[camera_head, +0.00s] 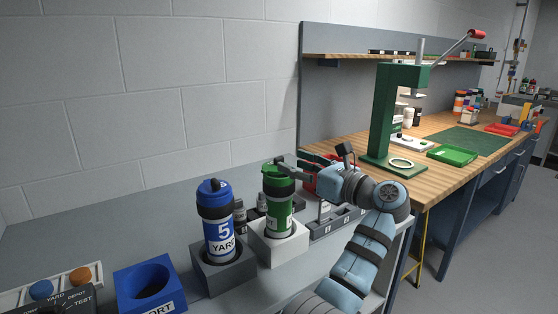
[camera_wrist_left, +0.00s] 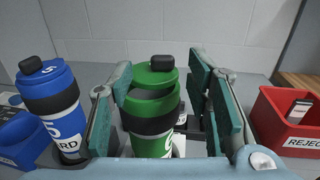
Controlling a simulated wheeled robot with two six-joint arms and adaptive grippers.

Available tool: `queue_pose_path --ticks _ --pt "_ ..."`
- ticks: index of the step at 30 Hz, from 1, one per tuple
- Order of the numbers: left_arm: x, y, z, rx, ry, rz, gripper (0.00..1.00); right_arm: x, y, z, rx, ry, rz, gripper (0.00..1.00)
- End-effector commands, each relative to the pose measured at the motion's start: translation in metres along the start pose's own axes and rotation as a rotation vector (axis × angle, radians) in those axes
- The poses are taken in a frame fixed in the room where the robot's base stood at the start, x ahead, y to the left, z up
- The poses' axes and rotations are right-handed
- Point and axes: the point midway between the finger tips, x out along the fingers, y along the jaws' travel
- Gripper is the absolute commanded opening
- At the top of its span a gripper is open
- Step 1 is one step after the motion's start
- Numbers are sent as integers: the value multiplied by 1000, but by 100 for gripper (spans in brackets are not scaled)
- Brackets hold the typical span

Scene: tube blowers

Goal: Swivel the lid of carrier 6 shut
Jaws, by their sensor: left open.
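The green carrier (camera_head: 279,213) stands upright in a white square holder (camera_head: 277,250). Its number is mostly cut off in the left wrist view (camera_wrist_left: 152,106). Its green lid (camera_wrist_left: 155,76), with a black knob, sits off-centre towards the back, and part of the carrier's mouth seems to show in front of it. My left gripper (camera_head: 295,167) is open at lid height. In the left wrist view its fingers (camera_wrist_left: 160,78) stand on either side of the carrier, and I cannot tell whether either touches it. My right gripper is not in view.
A blue carrier 5 (camera_head: 217,218) stands close by in a grey holder (camera_head: 223,275). A blue holder (camera_head: 145,287) and a button panel (camera_head: 65,298) are further left. A red reject bin (camera_wrist_left: 292,118) is just right of the gripper. A wooden bench with a green press (camera_head: 382,115) stands behind.

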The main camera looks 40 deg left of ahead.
Motion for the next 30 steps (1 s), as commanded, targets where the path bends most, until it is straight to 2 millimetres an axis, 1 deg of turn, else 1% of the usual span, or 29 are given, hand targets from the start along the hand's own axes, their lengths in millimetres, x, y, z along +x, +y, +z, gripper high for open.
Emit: queue_pose_path --ticks 1,3,7,11,17,18,25,26,30 --pt "15 1 -1 0 -3 3 45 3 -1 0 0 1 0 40" --pt "32 1 -1 1 -2 4 45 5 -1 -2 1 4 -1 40" --pt "55 1 -1 -1 -1 2 45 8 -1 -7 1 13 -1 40" --pt "64 1 0 0 -1 2 45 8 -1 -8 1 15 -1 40" --pt "64 1 0 -1 0 1 45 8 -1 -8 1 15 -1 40" --pt "64 1 0 -1 0 1 39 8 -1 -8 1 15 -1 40" --pt "64 1 0 0 0 1 2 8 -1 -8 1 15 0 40" --pt "64 1 0 0 0 1 0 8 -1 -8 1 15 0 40" --pt "63 1 1 0 0 -6 0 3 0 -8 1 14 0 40"
